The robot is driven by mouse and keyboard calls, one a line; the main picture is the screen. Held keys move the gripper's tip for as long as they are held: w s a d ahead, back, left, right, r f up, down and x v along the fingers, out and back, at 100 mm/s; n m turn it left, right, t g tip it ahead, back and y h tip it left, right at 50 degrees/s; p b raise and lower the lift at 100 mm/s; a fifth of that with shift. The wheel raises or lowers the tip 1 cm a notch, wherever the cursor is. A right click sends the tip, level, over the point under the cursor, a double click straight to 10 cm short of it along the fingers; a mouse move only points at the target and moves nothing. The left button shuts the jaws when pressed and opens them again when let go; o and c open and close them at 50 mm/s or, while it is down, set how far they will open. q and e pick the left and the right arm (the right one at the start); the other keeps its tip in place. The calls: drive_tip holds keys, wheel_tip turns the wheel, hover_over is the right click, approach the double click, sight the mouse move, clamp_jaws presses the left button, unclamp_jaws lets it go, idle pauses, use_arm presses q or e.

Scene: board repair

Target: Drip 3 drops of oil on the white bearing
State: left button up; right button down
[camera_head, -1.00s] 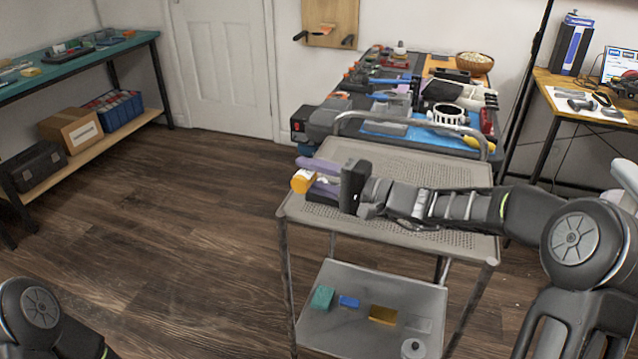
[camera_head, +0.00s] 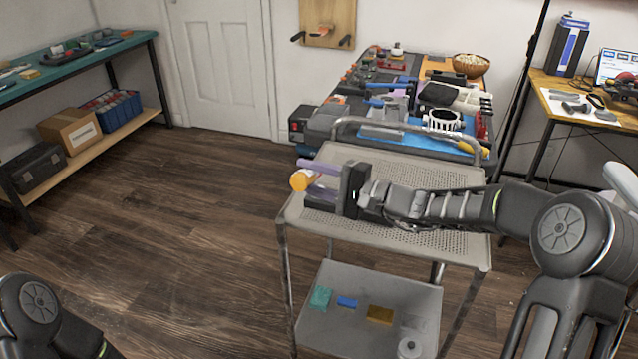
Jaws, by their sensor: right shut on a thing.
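My right gripper (camera_head: 312,179) is over the left part of the grey cart's perforated top. Its purple fingers are shut on a small orange-yellow thing (camera_head: 302,180), seemingly the oil bottle; the fingers partly hide it. A white slotted ring (camera_head: 442,118), which may be the white bearing, sits on the bench behind the cart, well apart from the gripper. A pale round thing (camera_head: 410,346) lies on the cart's lower shelf; I cannot tell what it is. My left gripper is out of view; only part of that arm shows at lower left.
The cart (camera_head: 455,243) stands between me and the crowded bench, its raised handle (camera_head: 410,127) at the far side. The bench holds tools, a blue mat (camera_head: 405,139) and a bowl (camera_head: 471,66). A teal table (camera_head: 75,66) stands far left. The wooden floor at left is clear.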

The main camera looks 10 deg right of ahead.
drive_tip(key=shift+r+m, duration=0.25)
drive_tip(key=shift+m, duration=0.05)
drive_tip(key=shift+f, duration=0.1)
idle(0.4)
idle(4.0)
